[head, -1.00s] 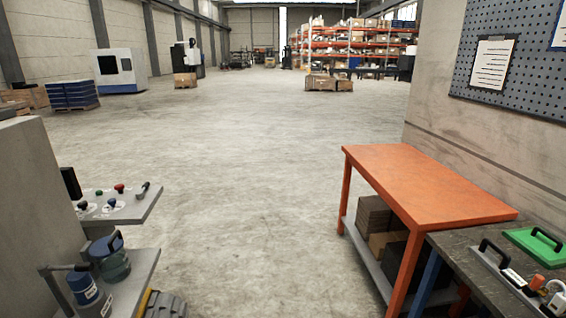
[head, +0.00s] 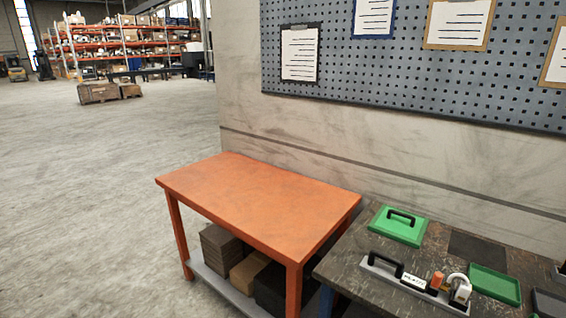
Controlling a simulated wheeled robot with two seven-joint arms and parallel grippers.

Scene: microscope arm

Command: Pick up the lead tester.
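I cannot tell for sure which thing is the lead tester. A grey carrier (head: 379,271) with a black handle lies near the front edge of the dark workbench (head: 345,262) at the lower right. In it are a small white labelled piece (head: 412,282), an orange-topped piece (head: 437,280) and a white and grey piece with a curved top (head: 459,287). They are small and hard to make out. Neither of my grippers is in view.
An orange table (head: 255,195) with boxes (head: 222,245) on its lower shelf stands left of the workbench. A green lid (head: 398,226) with a black handle and a green tray (head: 494,284) lie on the workbench. A pegboard (head: 400,65) hangs behind.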

